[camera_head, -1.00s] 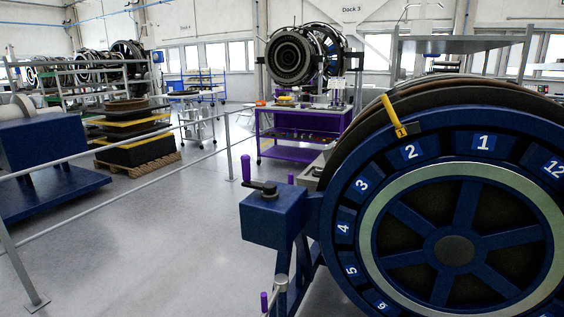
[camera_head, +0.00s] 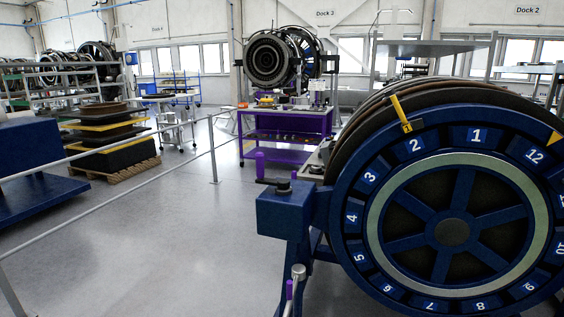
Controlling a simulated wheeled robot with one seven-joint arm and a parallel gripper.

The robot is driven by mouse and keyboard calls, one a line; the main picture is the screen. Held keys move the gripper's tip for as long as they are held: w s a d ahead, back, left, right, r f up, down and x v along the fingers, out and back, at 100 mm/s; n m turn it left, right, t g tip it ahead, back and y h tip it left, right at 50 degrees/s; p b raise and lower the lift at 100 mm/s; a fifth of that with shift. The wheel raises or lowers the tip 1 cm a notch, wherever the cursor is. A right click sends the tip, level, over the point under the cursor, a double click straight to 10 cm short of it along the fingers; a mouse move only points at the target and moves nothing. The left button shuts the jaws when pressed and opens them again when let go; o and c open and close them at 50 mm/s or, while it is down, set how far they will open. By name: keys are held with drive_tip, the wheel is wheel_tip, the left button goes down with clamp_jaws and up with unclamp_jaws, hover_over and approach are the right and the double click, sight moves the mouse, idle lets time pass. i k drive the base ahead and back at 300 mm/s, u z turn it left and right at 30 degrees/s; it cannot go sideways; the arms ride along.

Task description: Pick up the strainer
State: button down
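I cannot make out a strainer in this view. A purple workbench (camera_head: 287,157) stands in the middle distance with several small items on its top and lower shelf, too small to identify. My gripper is not in view, so I cannot tell what it holds.
A large blue numbered wheel stand (camera_head: 347,217) with a blue box (camera_head: 284,212) fills the right foreground. A metal railing (camera_head: 212,150) runs along the left. A stacked pallet (camera_head: 117,172) stands behind it. An engine (camera_head: 272,60) stands behind the workbench. Grey floor (camera_head: 190,235) between railing and wheel is clear.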

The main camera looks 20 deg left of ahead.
sight(315, 168)
drive_tip(key=u, duration=0.65)
drive_tip(key=i, duration=1)
drive_tip(key=z, duration=0.05)
